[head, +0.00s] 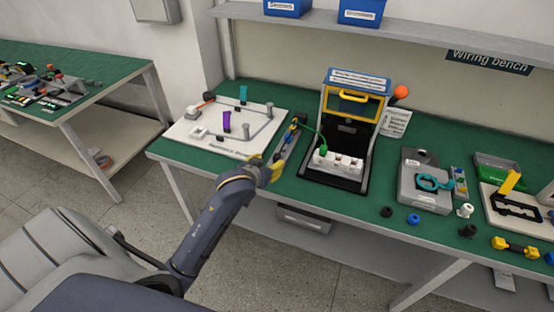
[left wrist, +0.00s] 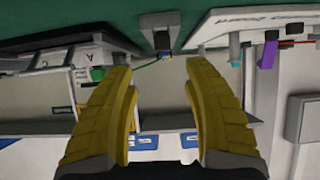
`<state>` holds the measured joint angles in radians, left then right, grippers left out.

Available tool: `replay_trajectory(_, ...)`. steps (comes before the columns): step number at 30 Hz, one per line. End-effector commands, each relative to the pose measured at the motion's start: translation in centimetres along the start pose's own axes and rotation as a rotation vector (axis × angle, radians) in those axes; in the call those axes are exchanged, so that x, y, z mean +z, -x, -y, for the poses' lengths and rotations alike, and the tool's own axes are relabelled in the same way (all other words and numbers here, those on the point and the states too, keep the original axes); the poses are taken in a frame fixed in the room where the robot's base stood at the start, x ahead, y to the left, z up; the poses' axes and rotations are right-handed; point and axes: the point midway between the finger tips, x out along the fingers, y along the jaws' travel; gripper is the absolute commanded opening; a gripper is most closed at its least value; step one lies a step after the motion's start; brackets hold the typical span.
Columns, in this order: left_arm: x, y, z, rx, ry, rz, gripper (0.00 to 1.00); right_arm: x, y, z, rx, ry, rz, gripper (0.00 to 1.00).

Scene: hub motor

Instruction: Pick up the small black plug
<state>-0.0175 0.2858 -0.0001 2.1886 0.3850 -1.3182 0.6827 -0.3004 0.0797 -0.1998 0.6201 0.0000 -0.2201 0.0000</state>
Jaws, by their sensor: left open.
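Two small black round pieces stand on the green bench at the right in the head view. One black piece (head: 387,212) is left of a small blue one, and the other black piece (head: 467,231) is below a small white one. I cannot tell which is the plug. My left gripper (head: 277,167) has yellow fingers and is at the bench's front edge, well left of both pieces. In the left wrist view its fingers (left wrist: 156,75) are apart with nothing between them. Neither black piece can be made out in that view. My right gripper is not in view.
A white pneumatics board (head: 190,135) lies left of my gripper. A black stand with yellow handle (head: 346,97) and a white socket strip (head: 338,163) are right of it. A grey box (head: 424,188) sits behind the small pieces. A shelf (head: 420,36) hangs above.

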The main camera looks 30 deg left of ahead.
Motion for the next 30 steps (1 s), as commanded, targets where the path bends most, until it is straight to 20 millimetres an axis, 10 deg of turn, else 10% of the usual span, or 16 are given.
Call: replay_trajectory(30, -0.4, -9.9, 0.5, -0.001, -0.001, 0.000, 0.51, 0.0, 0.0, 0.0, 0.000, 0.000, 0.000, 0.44)
